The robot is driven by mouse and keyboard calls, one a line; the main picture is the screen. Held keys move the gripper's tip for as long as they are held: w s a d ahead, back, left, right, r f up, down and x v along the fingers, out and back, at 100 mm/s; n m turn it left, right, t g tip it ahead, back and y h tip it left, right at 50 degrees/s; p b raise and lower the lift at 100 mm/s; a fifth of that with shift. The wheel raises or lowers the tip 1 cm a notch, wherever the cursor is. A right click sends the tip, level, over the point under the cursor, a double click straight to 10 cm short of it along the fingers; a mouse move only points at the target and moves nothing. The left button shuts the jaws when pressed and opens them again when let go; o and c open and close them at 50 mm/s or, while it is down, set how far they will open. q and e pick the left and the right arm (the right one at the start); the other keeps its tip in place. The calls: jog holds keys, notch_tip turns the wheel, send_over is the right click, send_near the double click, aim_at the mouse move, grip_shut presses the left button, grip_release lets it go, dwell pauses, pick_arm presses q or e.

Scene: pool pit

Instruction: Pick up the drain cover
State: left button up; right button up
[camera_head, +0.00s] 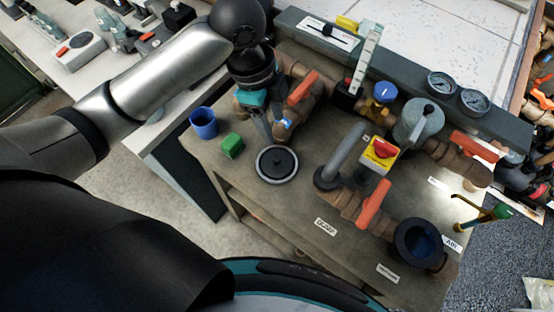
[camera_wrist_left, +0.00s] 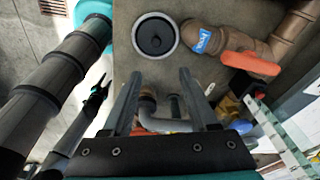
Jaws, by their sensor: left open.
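The drain cover (camera_head: 277,164) is a round black disc with a raised centre knob, set in a pale grey ring. It lies flat on the brown bench top, near the front edge. It also shows in the left wrist view (camera_wrist_left: 156,36), just beyond the fingertips. My left gripper (camera_head: 268,136) hangs just behind the cover in the head view, its teal body above and its fingers pointing down. In the left wrist view its two fingers (camera_wrist_left: 160,74) are spread with nothing between them. The cover is apart from them.
A green block (camera_head: 232,146) and a blue cup (camera_head: 204,122) stand left of the cover. A grey bent pipe (camera_head: 345,150) and a yellow box with a red knob (camera_head: 381,153) rise to the right. An orange-handled valve (camera_head: 302,88) is close behind the gripper.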

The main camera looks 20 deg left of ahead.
pick_arm(q)
jog(key=a+r+m, duration=0.1)
jog(key=a+r, duration=0.1)
jog(key=b, duration=0.1)
send_over(277, 158)
jog(key=a, duration=0.2)
jog(key=shift+m+g+y, duration=0.3)
jog(key=shift+y, duration=0.1)
notch_tip(277, 158, down, 9)
jog(key=shift+w+d+f, duration=0.1)
jog(key=shift+f, duration=0.1)
jog(key=f, duration=0.1)
jog(key=d+f, duration=0.1)
jog(key=f, duration=0.1)
jog(key=f+b, duration=0.1)
jog(key=shift+d+f, duration=0.25)
jog(key=shift+f, duration=0.45)
grip_shut()
